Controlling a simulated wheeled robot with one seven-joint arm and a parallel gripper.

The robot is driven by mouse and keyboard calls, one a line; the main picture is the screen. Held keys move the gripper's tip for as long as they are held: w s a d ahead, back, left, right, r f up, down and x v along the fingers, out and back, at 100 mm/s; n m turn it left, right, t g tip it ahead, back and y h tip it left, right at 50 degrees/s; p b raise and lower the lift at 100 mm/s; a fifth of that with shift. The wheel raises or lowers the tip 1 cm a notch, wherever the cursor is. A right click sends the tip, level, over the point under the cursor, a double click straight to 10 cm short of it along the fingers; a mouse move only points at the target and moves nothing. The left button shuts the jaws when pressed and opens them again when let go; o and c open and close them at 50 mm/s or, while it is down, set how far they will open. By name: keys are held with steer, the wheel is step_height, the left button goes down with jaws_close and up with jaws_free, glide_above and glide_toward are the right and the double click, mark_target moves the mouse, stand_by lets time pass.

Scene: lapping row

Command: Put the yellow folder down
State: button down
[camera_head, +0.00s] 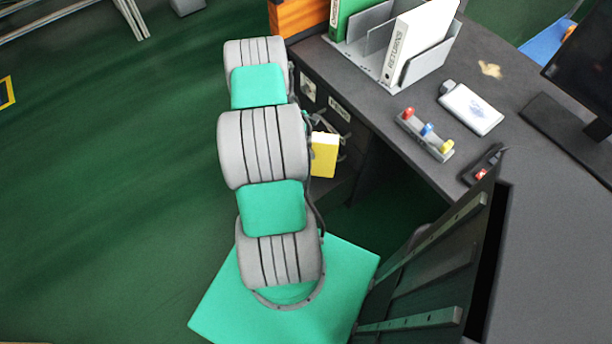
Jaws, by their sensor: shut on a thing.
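The yellow folder (324,156) shows just right of my arm, beside the front of the dark desk. My gripper (322,131) is at its upper edge, shut on it, mostly hidden behind my arm's grey and green links. The folder hangs below the gripper, apart from the desktop as far as I can see. Its left side is partly covered by my arm, and I cannot tell whether its lower edge touches anything.
The dark desk (420,168) carries a grey file rack (362,50) with a white RETURNS binder (418,42), a green binder (346,14), a tray of coloured knobs (424,134), a white device (470,108) and a monitor (588,62). Labelled drawers (325,92) face my arm.

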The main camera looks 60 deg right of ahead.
step_height(320, 180, down, 29)
steer(key=b, duration=2.6)
steer(key=shift+s+r+b, duration=0.15)
steer(key=shift+b, duration=0.2)
steer(key=shift+f+b, duration=0.45)
steer(key=shift+f, duration=0.1)
steer(key=c, duration=0.7)
jaws_free()
